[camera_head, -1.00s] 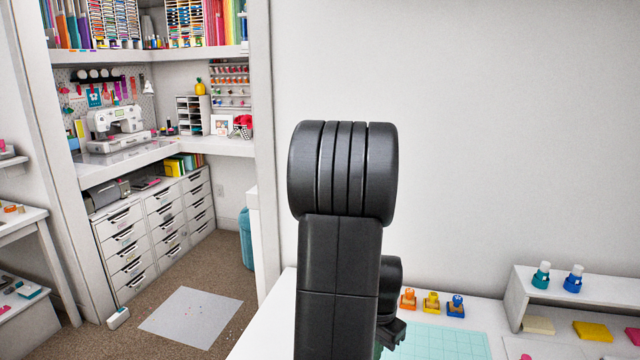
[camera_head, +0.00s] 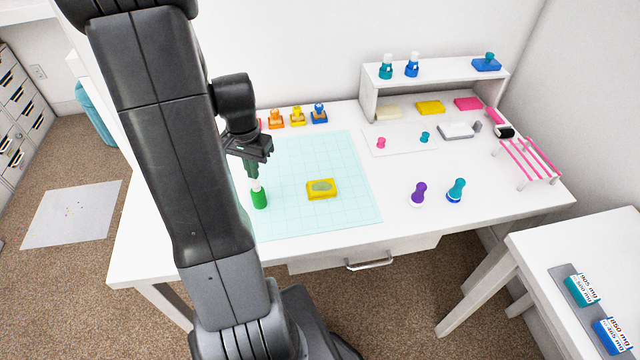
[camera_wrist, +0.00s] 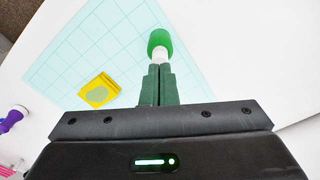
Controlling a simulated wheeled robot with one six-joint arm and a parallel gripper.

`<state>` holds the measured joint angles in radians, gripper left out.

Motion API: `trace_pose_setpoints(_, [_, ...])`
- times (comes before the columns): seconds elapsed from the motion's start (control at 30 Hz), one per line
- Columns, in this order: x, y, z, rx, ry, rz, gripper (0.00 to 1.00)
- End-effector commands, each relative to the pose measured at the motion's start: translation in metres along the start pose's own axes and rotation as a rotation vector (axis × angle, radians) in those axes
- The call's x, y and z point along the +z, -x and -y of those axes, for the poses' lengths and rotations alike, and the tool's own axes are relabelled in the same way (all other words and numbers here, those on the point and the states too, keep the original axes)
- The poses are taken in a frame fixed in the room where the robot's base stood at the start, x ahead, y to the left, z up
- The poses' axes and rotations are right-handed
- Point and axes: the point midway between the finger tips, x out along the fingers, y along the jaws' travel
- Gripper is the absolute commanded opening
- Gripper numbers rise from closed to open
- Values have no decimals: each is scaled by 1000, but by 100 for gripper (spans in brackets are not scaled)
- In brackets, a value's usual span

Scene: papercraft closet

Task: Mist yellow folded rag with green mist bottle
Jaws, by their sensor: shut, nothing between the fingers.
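The green mist bottle (camera_head: 259,196) with a white neck stands upright on the cutting mat, left of the rag. In the wrist view the bottle (camera_wrist: 158,42) is just beyond my fingertips. The yellow folded rag (camera_head: 321,192) lies on the mat with a grey-green patch on its top; it also shows in the wrist view (camera_wrist: 97,93). My gripper (camera_head: 252,172) is at the top of the bottle, pointing down. In the wrist view my gripper (camera_wrist: 159,68) has its green fingers pressed together, with nothing between them. Whether the tips touch the bottle, I cannot tell.
The light teal mat (camera_head: 350,217) lies on a white table. Several small stampers (camera_head: 298,117) line its back edge. A purple bottle (camera_head: 418,194) and a teal bottle (camera_head: 456,190) stand to the right. A white shelf (camera_head: 368,100) stands at the back right.

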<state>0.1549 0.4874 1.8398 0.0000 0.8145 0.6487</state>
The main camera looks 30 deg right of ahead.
Motion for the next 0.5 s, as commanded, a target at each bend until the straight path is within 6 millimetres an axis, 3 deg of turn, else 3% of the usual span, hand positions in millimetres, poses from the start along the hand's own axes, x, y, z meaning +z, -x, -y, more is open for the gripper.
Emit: trace_pose_setpoints(0.5, [0, 46, 0, -1, 0, -1, 0])
